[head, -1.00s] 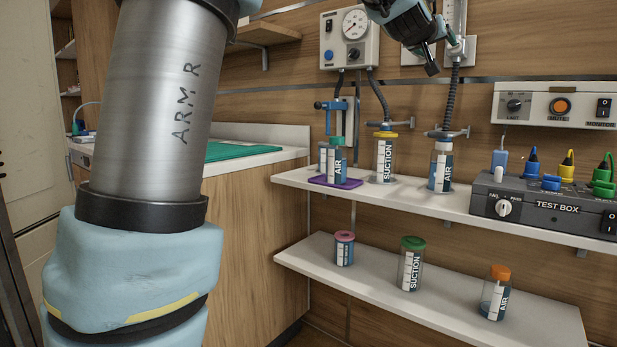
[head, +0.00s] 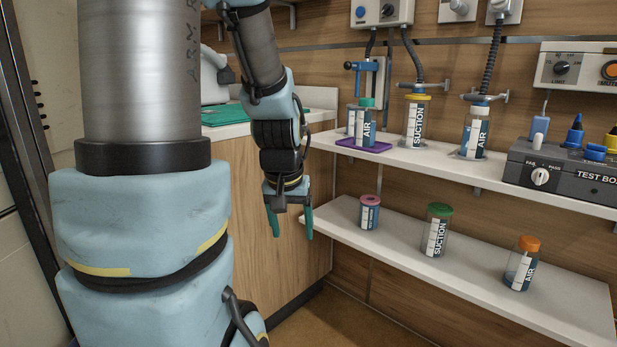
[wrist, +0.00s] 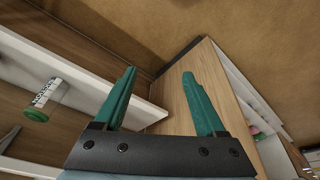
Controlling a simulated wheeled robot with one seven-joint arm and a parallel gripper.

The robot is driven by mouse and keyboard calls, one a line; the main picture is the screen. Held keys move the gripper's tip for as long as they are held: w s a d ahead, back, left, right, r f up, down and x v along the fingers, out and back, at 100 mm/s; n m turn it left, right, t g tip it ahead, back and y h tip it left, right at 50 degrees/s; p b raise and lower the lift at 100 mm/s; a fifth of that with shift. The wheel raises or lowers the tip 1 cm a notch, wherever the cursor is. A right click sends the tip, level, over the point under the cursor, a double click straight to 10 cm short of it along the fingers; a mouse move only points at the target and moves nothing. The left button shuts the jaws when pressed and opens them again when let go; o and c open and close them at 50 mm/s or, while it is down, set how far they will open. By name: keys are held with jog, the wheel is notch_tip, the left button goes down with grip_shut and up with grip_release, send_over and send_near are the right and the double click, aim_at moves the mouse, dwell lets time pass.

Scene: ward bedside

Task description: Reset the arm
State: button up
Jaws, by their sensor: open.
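My gripper (head: 289,222) hangs pointing down in front of the wooden cabinet side, left of the lower shelf. Its two teal fingers are apart with nothing between them. The wrist view also shows the open gripper (wrist: 160,95), with floor, cabinet and shelf beyond the fingers. My arm is folded, with the large upper links at the left of the head view and the forearm bent downward behind them.
The lower shelf (head: 400,243) holds pink-lidded (head: 370,212), green-lidded (head: 437,230) and orange-lidded (head: 524,264) jars. The upper shelf (head: 490,178) holds several jars and a test box (head: 565,175). A cabinet (head: 235,200) with a green mat stands behind my gripper. Floor below is clear.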

jog(key=s+a+f+g, duration=0.2)
jog(key=s+a+f, duration=0.15)
jog(key=s, duration=0.25)
notch_tip(320, 180, up, 22)
jog(key=p, duration=2.1)
jog(key=shift+w+y, duration=0.25)
jog(key=shift+y, duration=0.05)
jog(key=shift+d, duration=0.1)
